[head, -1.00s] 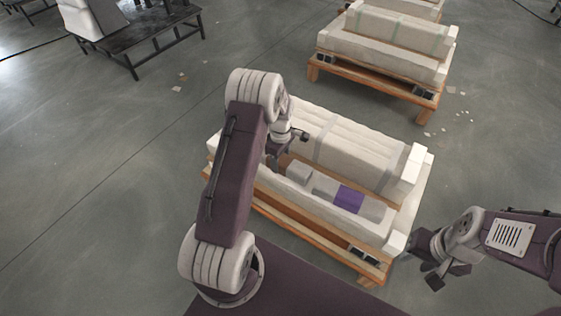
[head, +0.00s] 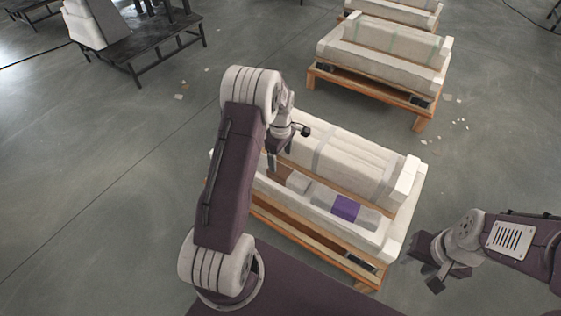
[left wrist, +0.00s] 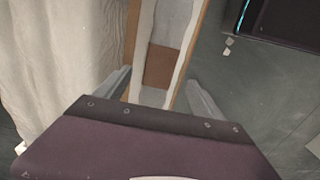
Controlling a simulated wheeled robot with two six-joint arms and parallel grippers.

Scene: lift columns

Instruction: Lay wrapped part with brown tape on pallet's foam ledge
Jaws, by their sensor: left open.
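The wrapped part with brown tape (head: 278,172) lies along the front foam ledge (head: 345,234) of the near pallet, partly hidden by my left arm. In the left wrist view its brown tape (left wrist: 165,66) crosses a pale grey wrap lying between white foam edges. My left gripper (head: 272,160) is over that end of the ledge. The left wrist view shows its fingers (left wrist: 160,95) apart, one to each side of the part's line, with no visible grip on it. My right gripper (head: 437,272) is off the pallet's right end, empty; its jaw opening is unclear.
A part with purple tape (head: 346,207) lies farther right on the same ledge. A tall white wrapped block (head: 355,157) stands behind it. Another loaded pallet (head: 372,95) is farther back, and a dark table (head: 140,45) is at the back left. Open grey floor lies between.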

